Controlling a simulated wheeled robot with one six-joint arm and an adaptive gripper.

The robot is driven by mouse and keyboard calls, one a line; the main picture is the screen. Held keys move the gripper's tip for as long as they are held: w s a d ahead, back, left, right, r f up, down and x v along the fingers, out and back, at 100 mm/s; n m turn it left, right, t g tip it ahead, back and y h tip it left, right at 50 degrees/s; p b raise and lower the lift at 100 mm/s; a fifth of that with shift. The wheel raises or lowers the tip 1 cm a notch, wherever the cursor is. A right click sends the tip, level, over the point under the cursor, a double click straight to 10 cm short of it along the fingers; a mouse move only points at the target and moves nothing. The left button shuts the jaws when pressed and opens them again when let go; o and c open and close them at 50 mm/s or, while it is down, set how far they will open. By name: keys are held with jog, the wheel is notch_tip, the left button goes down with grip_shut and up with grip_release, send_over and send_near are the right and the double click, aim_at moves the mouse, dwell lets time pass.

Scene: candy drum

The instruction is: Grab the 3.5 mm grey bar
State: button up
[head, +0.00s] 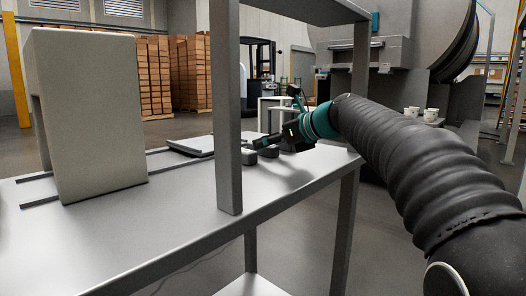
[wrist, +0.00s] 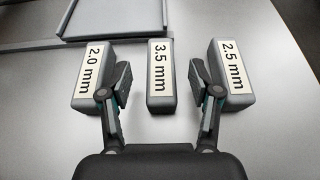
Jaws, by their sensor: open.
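The grey 3.5 mm bar (wrist: 160,98) lies on the metal table in the wrist view, with its label facing up. My gripper (wrist: 160,82) is open, with one finger on each side of this bar and a visible gap on both sides. The 2.0 mm bar (wrist: 92,98) lies left of the left finger, and the 2.5 mm bar (wrist: 235,90) lies right of the right finger. Each finger is close to the bar outside it; contact cannot be told. In the head view my gripper (head: 268,141) is low over the table, and the bar labels are not readable there.
A flat grey tray (wrist: 115,36) lies beyond the bars. The table is clear between post and box.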

jog(key=x, duration=0.4)
grip_shut()
